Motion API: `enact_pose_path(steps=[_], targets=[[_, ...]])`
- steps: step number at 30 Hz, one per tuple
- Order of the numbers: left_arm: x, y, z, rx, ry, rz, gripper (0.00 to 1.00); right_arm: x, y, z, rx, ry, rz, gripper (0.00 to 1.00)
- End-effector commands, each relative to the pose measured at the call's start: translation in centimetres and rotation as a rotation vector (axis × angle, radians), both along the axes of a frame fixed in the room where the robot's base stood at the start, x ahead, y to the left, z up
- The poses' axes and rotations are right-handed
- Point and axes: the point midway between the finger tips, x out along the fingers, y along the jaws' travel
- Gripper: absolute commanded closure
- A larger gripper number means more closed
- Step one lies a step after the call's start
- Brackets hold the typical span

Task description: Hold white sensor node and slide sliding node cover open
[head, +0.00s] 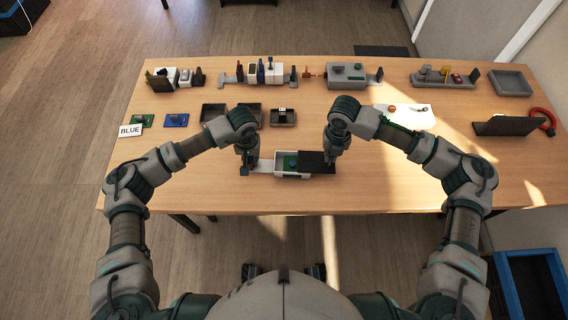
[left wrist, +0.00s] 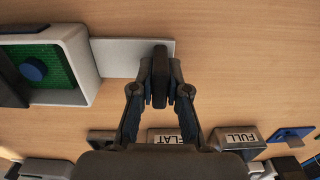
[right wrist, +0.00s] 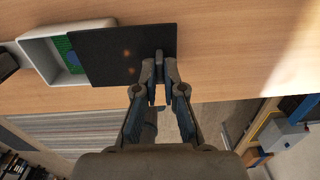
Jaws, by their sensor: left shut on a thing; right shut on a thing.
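The white sensor node (head: 282,173) lies on the table between my grippers. It is a white box with a green board and a round blue part (left wrist: 33,69) inside. A flat pale plate (left wrist: 118,55) sticks out from it and ends in a dark upright tab (left wrist: 160,82). My left gripper (head: 247,166) is shut on that tab; it also shows in the left wrist view (left wrist: 160,95). The black sliding node cover (head: 317,161) covers only part of the box and overhangs its right side. My right gripper (head: 334,158) is shut on the cover's small upright grip (right wrist: 158,65).
Grey trays (head: 284,117) and labelled bins stand behind the node. A BLUE label (head: 130,131) lies at the left. A white board (head: 404,117) and a dark upright panel (head: 506,126) are at the right. The table's front is clear.

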Motion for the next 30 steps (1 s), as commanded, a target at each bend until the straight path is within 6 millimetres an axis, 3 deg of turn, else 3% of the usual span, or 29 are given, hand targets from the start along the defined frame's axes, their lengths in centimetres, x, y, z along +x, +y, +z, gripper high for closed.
enact_pose_path(steps=[6, 7, 10, 22, 30], targets=[[0.0, 0.1, 0.0, 0.002, 0.001, 0.001, 1.00, 0.0, -0.8, 0.0, -0.002, -0.001, -0.002, 1.00], [0.0, 0.1, 0.0, 0.002, 0.001, 0.001, 1.00, 0.0, -0.8, 0.0, -0.002, -0.001, -0.001, 0.87], [0.0, 0.1, 0.0, 0.002, 0.000, 0.001, 1.00, 0.0, -0.7, 0.0, -0.001, -0.001, -0.001, 0.62], [0.0, 0.0, 0.0, 0.000, 0.000, 0.000, 1.00, 0.0, -0.7, 0.8, 0.000, -0.002, 0.000, 0.62], [0.0, 0.0, 0.0, 0.000, 0.000, 0.000, 1.00, 0.1, -0.7, 6.3, 0.001, -0.004, 0.000, 0.62]])
